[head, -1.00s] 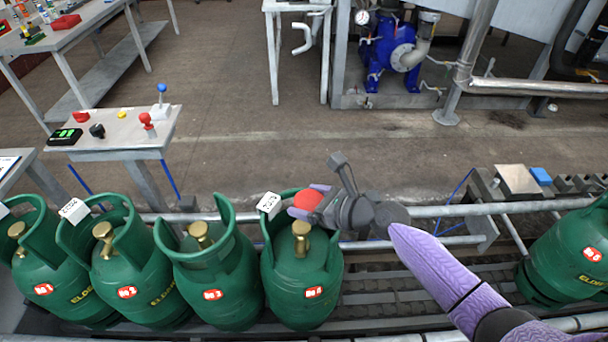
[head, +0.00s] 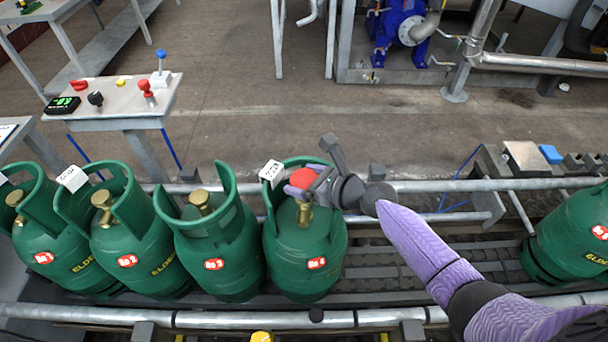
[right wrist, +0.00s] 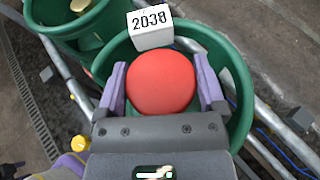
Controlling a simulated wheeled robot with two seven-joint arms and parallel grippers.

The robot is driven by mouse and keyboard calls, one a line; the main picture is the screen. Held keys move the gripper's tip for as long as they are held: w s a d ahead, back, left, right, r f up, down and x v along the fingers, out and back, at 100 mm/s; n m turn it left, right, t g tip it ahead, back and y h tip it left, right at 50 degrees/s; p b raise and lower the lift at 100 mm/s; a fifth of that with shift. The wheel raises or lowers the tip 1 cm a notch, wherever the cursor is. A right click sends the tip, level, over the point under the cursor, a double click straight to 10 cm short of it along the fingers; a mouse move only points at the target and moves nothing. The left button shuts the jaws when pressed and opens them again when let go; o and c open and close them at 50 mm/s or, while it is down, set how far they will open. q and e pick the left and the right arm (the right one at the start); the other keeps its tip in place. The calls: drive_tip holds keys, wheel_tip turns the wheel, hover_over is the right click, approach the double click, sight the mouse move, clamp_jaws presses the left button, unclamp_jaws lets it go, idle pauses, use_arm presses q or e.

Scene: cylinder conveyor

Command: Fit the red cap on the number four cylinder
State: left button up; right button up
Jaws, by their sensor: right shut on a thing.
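The number four cylinder (head: 305,262) is green and stands upright on the conveyor, rightmost of the left group. Its brass valve (head: 305,214) shows partly inside the collar in the head view. My right gripper (head: 303,183) is shut on the red cap (head: 304,177), which is over the collar opening, close above the valve. In the right wrist view the cap (right wrist: 161,83) sits between the two purple fingers inside the ring of the collar and hides the valve. I cannot tell whether cap and valve touch. My left gripper is not in view.
Cylinders number three (head: 212,248), two (head: 128,258) and one (head: 45,255) stand to the left. Another green cylinder (head: 575,245) stands far right. The conveyor between is clear. A white tag (head: 271,173) is on the collar beside the gripper. Rails (head: 460,185) run behind the cylinders.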

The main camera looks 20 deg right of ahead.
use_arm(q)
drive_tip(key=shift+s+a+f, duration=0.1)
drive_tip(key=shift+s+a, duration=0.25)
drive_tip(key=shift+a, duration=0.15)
use_arm(e)
drive_tip(key=shift+f, duration=0.2)
use_arm(q)
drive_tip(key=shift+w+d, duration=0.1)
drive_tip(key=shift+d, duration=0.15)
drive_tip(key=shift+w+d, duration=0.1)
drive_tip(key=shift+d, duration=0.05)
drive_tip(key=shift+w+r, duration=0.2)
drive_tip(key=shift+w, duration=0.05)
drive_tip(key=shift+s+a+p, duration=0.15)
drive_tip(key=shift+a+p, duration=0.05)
drive_tip(key=shift+p, duration=0.1)
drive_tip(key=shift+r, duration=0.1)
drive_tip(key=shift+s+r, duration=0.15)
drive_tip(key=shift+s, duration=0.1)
use_arm(e)
drive_tip(key=shift+f, duration=0.2)
